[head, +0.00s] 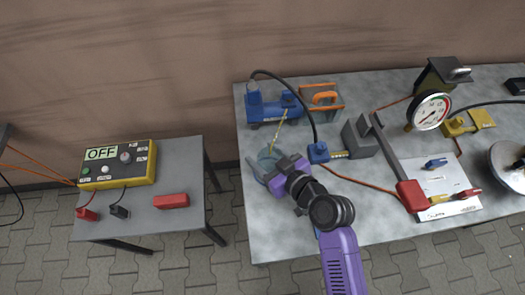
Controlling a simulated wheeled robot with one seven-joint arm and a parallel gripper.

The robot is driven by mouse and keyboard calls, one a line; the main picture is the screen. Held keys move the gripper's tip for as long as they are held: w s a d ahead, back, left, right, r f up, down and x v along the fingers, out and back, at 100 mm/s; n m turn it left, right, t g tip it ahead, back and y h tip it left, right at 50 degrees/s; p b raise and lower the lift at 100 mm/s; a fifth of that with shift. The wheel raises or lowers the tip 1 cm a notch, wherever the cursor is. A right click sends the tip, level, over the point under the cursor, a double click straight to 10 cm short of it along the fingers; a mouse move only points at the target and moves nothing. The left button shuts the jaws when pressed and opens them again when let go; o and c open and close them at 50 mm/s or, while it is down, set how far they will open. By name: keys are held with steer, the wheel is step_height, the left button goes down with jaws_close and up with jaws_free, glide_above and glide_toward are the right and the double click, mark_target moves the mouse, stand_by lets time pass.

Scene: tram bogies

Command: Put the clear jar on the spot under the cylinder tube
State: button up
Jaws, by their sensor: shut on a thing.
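My gripper (270,167) is over the left part of the large table and is shut on a bluish see-through round thing, which looks like the clear jar (267,155). My gripper and wrist hide part of it. I cannot tell whether its base touches the table. A thin yellowish tube (281,131) slants down from the blue unit (270,108) toward the jar. I cannot tell whether its lower end is over or inside the jar. A blue cylinder-like fitting (318,152) with a yellow end joins the black hose to the right. I cannot make out a marked spot.
A grey block (360,138), red-ended lever (411,195), gauge (430,111) and white sheet (447,190) lie to the right. A small table (185,224) at left bears a yellow control box (118,165) showing OFF. The large table's front left is clear.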

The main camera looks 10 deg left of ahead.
steer(key=shift+f, duration=0.15)
steer(key=o, duration=1.4)
steer(key=shift+r, duration=0.3)
steer(key=b+v, duration=0.1)
steer(key=v, duration=1.1)
steer(key=shift+f, duration=0.15)
